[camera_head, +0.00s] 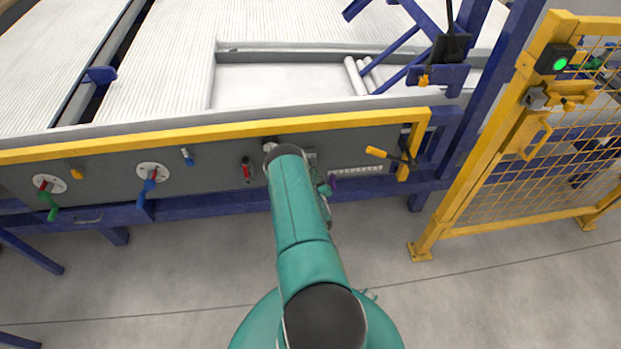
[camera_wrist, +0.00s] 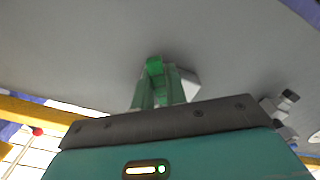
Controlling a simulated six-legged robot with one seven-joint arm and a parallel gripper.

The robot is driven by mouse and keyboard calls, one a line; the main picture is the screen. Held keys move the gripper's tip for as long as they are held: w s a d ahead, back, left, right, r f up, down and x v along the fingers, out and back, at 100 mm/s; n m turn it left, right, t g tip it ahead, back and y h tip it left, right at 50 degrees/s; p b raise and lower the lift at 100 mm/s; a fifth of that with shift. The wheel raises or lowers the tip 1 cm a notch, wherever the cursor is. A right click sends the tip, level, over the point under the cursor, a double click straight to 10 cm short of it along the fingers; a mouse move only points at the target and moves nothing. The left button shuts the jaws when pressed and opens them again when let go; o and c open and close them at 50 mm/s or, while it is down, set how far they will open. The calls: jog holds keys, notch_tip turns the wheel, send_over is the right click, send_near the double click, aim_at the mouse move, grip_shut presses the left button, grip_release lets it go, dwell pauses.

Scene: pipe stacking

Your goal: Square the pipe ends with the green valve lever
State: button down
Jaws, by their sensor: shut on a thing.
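In the wrist view, my gripper (camera_wrist: 158,92) is shut on a green lever (camera_wrist: 154,66) in front of the grey panel. A pale block shows just behind it. In the head view, my teal arm reaches to the middle of the grey panel (camera_head: 215,160) and hides most of the gripper and the held lever. White pipes (camera_head: 140,65) lie side by side on the bed behind the panel. A few more pipes (camera_head: 357,76) lie by the blue frame at the right. Their ends are too small to judge.
Another green lever (camera_head: 48,206) is at the panel's far left. A blue lever (camera_head: 148,186), a red handle (camera_head: 246,170) and a yellow-handled black lever (camera_head: 388,155) are also on the panel. A yellow mesh gate (camera_head: 545,130) stands right. The floor in front is clear.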

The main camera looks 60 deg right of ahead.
jog(key=shift+s+d+r+n, duration=0.15)
jog(key=shift+s+n, duration=0.05)
jog(key=shift+n, duration=0.5)
jog(key=shift+s, duration=0.1)
jog(key=c, duration=1.4)
grip_release()
jog(key=shift+c, duration=0.2)
jog(key=v, duration=1.3)
jog(key=shift+s+a, duration=0.25)
jog(key=shift+a, duration=0.05)
